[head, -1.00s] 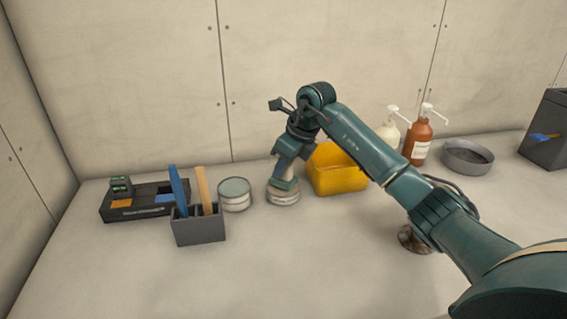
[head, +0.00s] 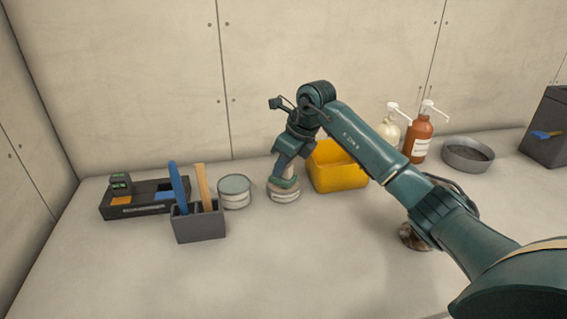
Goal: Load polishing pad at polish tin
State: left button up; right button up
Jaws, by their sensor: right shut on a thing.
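My right gripper (head: 284,183) points down at a low round tin (head: 285,197) with a pale label band, left of the yellow bin. It is shut on a pale thing (head: 290,170), probably the polishing pad, mostly hidden by the fingers. The pad's face is hidden, and I cannot tell whether it touches the tin's top. A second round tin (head: 235,194) with a grey-green top stands just to the left. I cannot read either label. My left gripper is not in view.
A grey holder (head: 199,226) with a blue and a tan upright tool stands front left, before a black tray (head: 120,210). A yellow bin (head: 338,176), pump bottles (head: 418,140), a grey bowl (head: 467,156) and a dark box (head: 548,135) stand rightward. The front counter is clear.

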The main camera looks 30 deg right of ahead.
jog(key=shift+f, duration=0.4)
jog(key=shift+f, duration=0.1)
dwell(1.1)
jog(key=shift+r+p, duration=2.6)
jog(key=shift+r, duration=1)
